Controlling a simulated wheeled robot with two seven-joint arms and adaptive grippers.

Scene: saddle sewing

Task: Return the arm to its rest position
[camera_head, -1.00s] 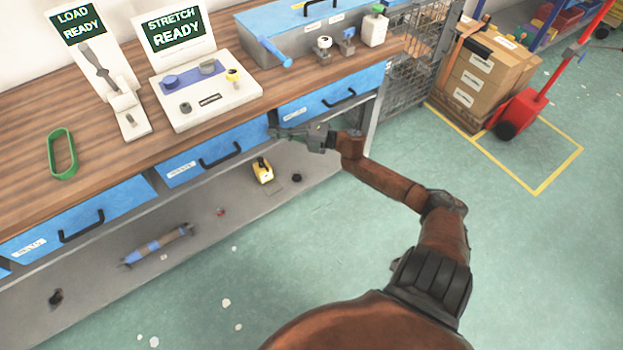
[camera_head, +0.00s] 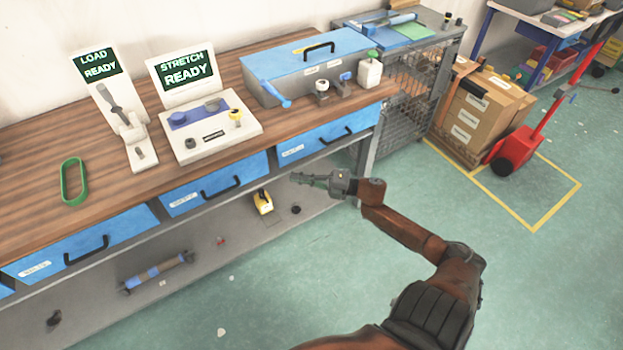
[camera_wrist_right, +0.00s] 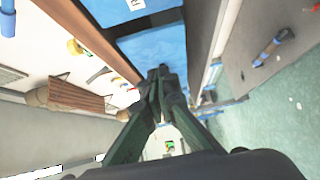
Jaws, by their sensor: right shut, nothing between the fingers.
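My right arm (camera_head: 405,230) comes in from the lower right in the head view. Its gripper (camera_head: 296,178) is shut and empty, pointing left in front of the blue drawers, off the bench's front edge. In the right wrist view the closed fingers (camera_wrist_right: 165,75) meet near the middle, with nothing between them. A blue drawer front (camera_wrist_right: 160,52) shows just past the fingertips there. My left gripper is not in the head view.
The wooden bench (camera_head: 40,150) carries a "LOAD READY" stand (camera_head: 120,120), a "STRETCH READY" unit (camera_head: 215,140), a green loop (camera_head: 73,182) and a blue toolbox (camera_head: 310,65). Cartons (camera_head: 480,110) and a red pallet jack (camera_head: 515,150) stand right. Floor between is clear.

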